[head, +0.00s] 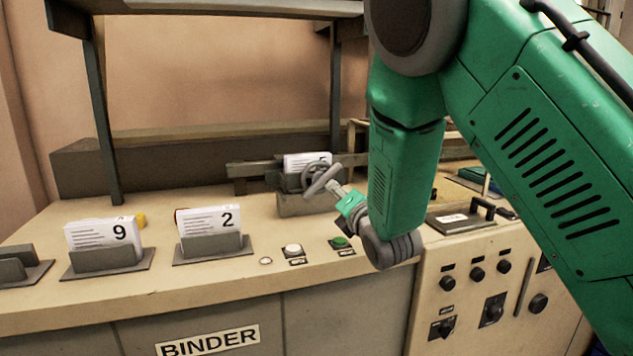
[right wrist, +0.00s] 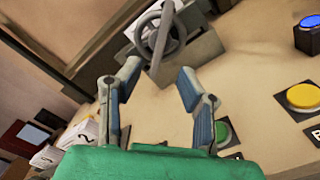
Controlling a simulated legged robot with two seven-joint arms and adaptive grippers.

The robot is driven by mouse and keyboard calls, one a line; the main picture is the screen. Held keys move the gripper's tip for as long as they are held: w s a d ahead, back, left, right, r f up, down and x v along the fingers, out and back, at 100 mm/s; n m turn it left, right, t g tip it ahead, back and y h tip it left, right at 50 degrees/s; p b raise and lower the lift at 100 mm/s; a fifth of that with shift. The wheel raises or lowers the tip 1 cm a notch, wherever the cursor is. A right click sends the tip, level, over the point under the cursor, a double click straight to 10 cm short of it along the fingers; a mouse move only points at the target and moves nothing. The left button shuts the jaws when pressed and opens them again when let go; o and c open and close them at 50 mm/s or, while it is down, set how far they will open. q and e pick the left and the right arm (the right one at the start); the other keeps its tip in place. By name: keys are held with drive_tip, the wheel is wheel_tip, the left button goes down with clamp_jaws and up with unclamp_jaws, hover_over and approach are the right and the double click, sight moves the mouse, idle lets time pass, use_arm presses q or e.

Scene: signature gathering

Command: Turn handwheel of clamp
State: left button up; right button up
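The grey handwheel (head: 320,180) is on the front of the clamp (head: 308,204), which holds a stack of white sheets (head: 306,161). My right gripper (head: 338,191) comes from the right, close to the wheel. In the right wrist view the handwheel (right wrist: 158,32) lies just beyond my right gripper (right wrist: 158,76). Its two fingers are spread apart with nothing between them, and the wheel's lower rim is close to the fingertips. I cannot tell whether they touch. My left gripper is not in view.
Holders with sheets marked 9 (head: 102,234) and 2 (head: 209,222) stand left on the bench. A white button (head: 293,250) and a green button (head: 341,242) sit near the front edge. A metal frame post (head: 101,110) rises behind; a control panel (head: 487,294) is at right.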

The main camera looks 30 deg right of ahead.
sight(325, 181)
drive_tip(key=x, duration=0.9)
drive_tip(key=shift+w+d+f+p, duration=0.1)
drive_tip(key=shift+w+d+p, duration=0.2)
clamp_jaws()
